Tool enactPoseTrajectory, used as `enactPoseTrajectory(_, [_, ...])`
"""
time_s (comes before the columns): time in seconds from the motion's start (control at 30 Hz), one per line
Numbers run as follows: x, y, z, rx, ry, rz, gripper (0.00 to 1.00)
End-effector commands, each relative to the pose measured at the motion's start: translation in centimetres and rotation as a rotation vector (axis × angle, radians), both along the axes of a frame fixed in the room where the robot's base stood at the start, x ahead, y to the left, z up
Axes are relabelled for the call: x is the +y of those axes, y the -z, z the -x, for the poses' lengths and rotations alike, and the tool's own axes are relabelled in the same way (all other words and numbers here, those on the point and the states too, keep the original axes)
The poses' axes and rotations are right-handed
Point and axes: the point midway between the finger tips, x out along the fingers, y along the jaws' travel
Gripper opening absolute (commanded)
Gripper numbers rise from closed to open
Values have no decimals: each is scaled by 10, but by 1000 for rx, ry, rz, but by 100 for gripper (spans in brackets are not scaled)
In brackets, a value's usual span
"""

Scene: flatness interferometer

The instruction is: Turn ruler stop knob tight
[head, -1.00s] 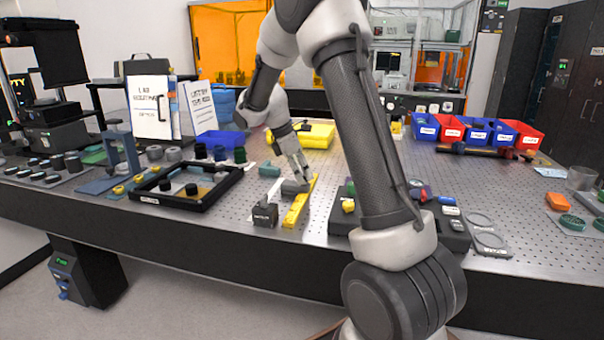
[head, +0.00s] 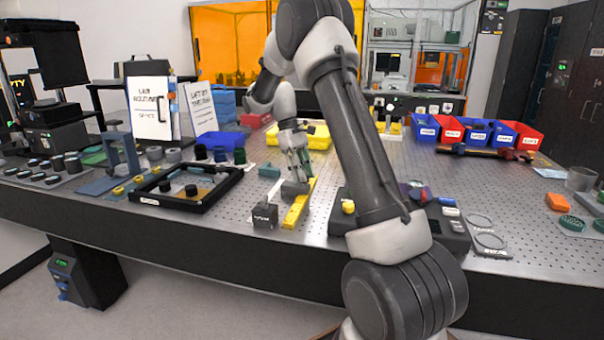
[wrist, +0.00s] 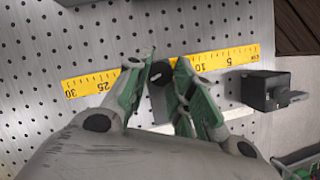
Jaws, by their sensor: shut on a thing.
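A yellow ruler (wrist: 92,83) lies flat on the perforated table and crosses the wrist view; it also shows in the head view (head: 297,208). The ruler stop knob (wrist: 160,73) is small and black, over the middle of the ruler. My gripper (wrist: 161,72) is shut on the knob, one finger on each side of it. The grey stop block under it (head: 291,188) is partly covered by my gripper (head: 300,178) in the head view. The fingers hide part of the knob and the ruler's middle.
A dark block (wrist: 266,90) stands by the ruler's low-number end, also seen in the head view (head: 265,215). A black-framed tray (head: 150,201) is to the left. A dark control box (head: 455,235) is to the right. A small green block (head: 269,171) lies behind.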

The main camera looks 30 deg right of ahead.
Motion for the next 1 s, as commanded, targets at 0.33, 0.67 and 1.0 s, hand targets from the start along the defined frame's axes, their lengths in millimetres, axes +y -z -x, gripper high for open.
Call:
enactPoseTrajectory(0.33, [-2,-1,-1,-1,216,1,0])
enactPoseTrajectory(0.67, [-3,-1,-1,-2,295,0,0])
enactPoseTrajectory(1.0, [-3,-1,-1,-2,300,1,0])
